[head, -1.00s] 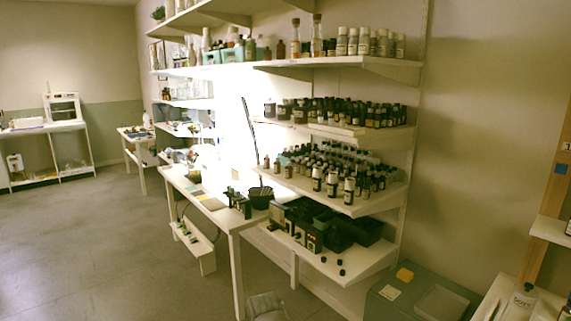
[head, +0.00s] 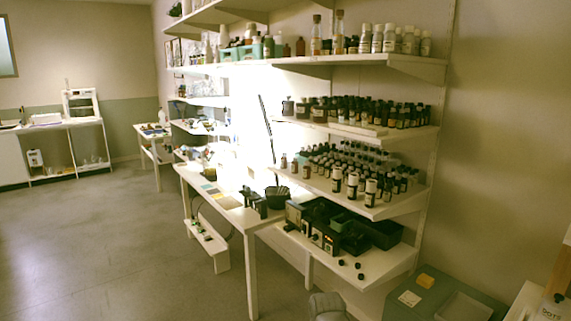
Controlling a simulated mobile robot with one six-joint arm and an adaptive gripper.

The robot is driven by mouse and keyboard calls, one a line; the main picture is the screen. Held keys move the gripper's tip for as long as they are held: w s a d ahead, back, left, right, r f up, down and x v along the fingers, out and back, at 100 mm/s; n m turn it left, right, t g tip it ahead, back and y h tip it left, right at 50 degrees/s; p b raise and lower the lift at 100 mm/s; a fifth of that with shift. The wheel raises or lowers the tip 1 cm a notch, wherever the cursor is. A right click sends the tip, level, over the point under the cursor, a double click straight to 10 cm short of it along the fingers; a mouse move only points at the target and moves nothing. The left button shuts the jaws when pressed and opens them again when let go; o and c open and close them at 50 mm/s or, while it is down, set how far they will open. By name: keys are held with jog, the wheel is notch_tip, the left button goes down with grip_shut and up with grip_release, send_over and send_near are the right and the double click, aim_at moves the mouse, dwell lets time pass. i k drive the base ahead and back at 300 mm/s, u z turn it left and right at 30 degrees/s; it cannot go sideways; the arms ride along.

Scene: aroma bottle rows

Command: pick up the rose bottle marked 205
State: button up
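Small dark bottles stand in rows on two shelves of the wall rack. The upper of these rows (head: 375,111) has dark caps. Labels are too small to read, so I cannot tell which one is the rose bottle marked 205. My gripper is not recognisable in view.
A white worktable (head: 236,215) stands left of the rack. Black bins (head: 383,230) sit on the lowest shelf. A grey rounded shape (head: 327,306) at the bottom edge is unclear. A green-grey cabinet (head: 428,280) stands at right. Open floor (head: 100,240) lies left.

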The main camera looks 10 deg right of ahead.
aim_at(284, 159)
jog(key=u, duration=0.05)
jog(key=i, duration=1)
jog(key=z, duration=0.05)
